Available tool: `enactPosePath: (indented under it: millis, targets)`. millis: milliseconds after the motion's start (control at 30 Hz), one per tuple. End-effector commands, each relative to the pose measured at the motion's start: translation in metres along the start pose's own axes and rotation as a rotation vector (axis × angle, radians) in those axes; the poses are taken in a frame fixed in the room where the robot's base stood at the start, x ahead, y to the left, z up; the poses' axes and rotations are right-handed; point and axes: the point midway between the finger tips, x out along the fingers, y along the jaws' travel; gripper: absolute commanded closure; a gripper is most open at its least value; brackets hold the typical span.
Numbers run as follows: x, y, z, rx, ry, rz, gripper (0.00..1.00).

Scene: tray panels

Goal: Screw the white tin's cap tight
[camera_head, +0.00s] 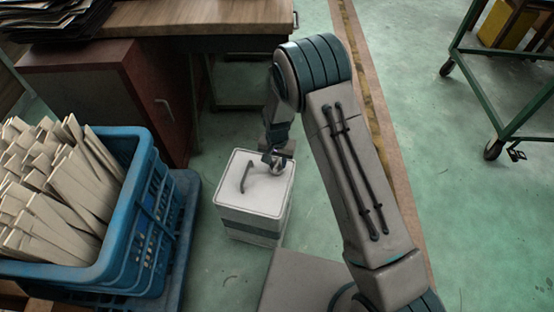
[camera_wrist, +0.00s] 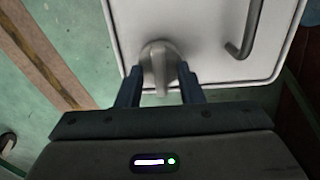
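The white tin (camera_head: 256,178) is a box on the floor with a pale lid face and a dark bar handle (camera_head: 246,178) on top. In the wrist view the tin's top (camera_wrist: 205,30) fills the upper middle, with the handle (camera_wrist: 243,35) at right. The grey cap (camera_wrist: 158,62) sits near the tin's edge, with a raised rib pointing toward my gripper. My gripper (camera_wrist: 160,72) has its two dark fingers apart, one on each side of the cap. I cannot tell whether they press on it. In the head view my gripper (camera_head: 275,158) is at the tin's upper right corner.
A blue crate (camera_head: 150,215) full of pale pieces stands close to the tin's left. A wooden desk with a dark red cabinet (camera_head: 150,100) is behind it. A green wheeled cart (camera_head: 500,90) is at the far right. The green floor is clear between tin and cart, apart from my arm.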

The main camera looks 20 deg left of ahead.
Motion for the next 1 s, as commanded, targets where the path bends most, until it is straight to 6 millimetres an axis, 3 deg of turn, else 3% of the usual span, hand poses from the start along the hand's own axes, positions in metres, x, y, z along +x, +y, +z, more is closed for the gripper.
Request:
enactPosePath:
  millis: [233,700,1000]
  targets:
    - [-0.013,0.0,-0.001,-0.001,0.002,-0.001,0.66]
    - [-0.113,0.0,0.0,0.0,0.002,-0.001,0.66]
    - [-0.138,0.0,0.0,-0.001,0.0,0.0,0.66]
